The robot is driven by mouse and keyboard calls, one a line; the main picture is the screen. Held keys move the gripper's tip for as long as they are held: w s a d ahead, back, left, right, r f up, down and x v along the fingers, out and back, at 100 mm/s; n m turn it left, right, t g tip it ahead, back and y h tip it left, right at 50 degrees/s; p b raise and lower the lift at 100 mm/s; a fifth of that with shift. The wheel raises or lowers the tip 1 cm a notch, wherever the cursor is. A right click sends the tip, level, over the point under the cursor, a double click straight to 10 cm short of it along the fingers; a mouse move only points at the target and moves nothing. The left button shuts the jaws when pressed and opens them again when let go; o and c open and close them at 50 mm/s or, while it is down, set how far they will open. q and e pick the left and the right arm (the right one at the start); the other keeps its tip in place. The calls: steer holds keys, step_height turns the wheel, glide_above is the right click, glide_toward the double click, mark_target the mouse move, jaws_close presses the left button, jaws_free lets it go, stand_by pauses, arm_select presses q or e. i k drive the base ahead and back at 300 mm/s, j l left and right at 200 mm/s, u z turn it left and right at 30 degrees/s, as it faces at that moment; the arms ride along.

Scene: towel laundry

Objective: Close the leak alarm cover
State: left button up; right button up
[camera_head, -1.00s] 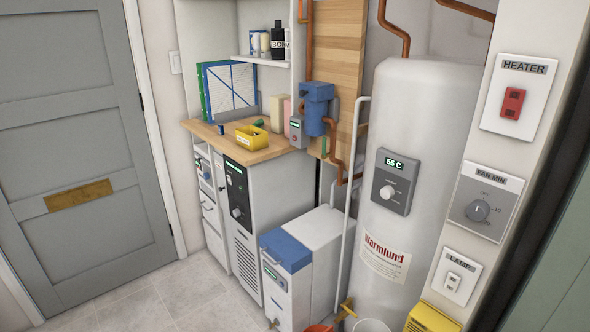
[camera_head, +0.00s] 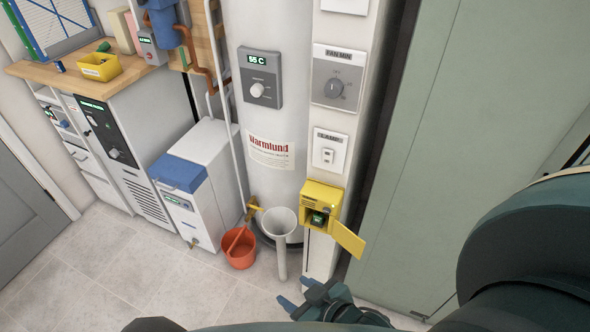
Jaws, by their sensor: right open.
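The yellow leak alarm box (camera_head: 317,194) is fixed low on the white post, below the lamp switch. Its yellow cover (camera_head: 348,240) is hinged at the lower right edge and stands swung open. Inside the open front I see a dark recess with a small green part (camera_head: 319,218). My right gripper (camera_head: 298,295) is open and empty, with blue fingertips. In the picture it is below the alarm box, over the floor, apart from the cover. My left gripper is not in view.
An orange bucket (camera_head: 241,250) and a white funnel-topped pipe (camera_head: 283,223) stand left of the alarm, by the white tank (camera_head: 277,100). A white unit with a blue lid (camera_head: 178,173) is further left. A green cabinet (camera_head: 435,150) closes off the right. Tiled floor (camera_head: 150,268) is free at lower left.

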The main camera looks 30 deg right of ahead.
mark_target(353, 245)
steer(key=z, duration=1.05)
